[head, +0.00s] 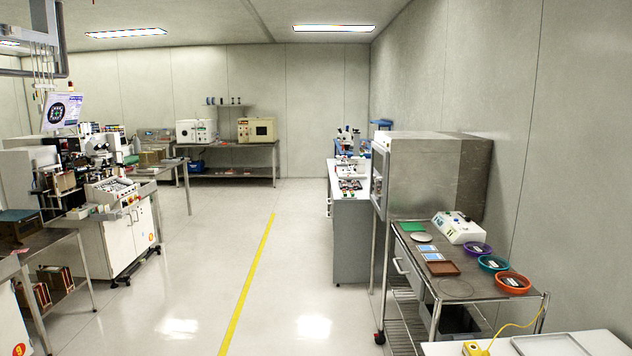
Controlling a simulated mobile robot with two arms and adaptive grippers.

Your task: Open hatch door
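No door that I can name for certain as the hatch door is in view. A large brushed-metal cabinet (425,175) stands at the right, against the wall. Its narrow front (379,178) faces left and is seen at a steep angle, with what looks like a pale-framed door that appears shut. On the far bench, a white box unit (196,131) and a beige box unit (257,130) stand side by side, and their fronts look closed. Neither of my grippers is in view.
A metal cart (455,287) with trays, bowls and a white device (459,227) stands in front of the cabinet. A white-topped bench (350,205) is beyond it. Machines (110,215) line the left. The floor (290,270) between, with a yellow line (247,284), is clear.

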